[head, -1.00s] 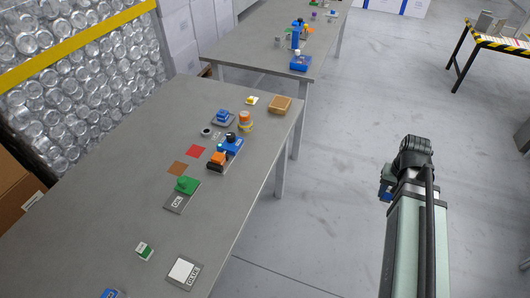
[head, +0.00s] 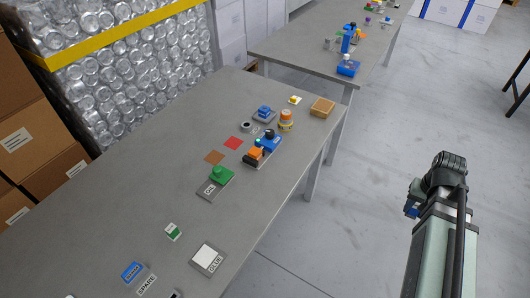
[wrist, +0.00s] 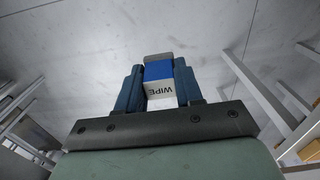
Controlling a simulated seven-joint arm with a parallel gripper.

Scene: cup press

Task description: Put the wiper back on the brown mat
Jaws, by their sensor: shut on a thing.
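My gripper (wrist: 158,84) is shut on the wiper (wrist: 159,72), a block with a blue part and a white part marked "WIPE", between its two blue fingers. In the head view my arm is at the right, over the floor and well away from the table. The gripper is small and mostly hidden there behind the arm, with only a bit of blue showing. The brown mat (head: 215,157) lies flat and bare on the grey table, next to a red mat (head: 233,143).
On the near table (head: 120,200), a green block on an "OIL" plate (head: 208,190) is just in front of the brown mat. An orange and blue device (head: 262,148) stands to its right. A "GLUE" plate (head: 207,258) lies near the front edge. Open floor separates my arm from the table.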

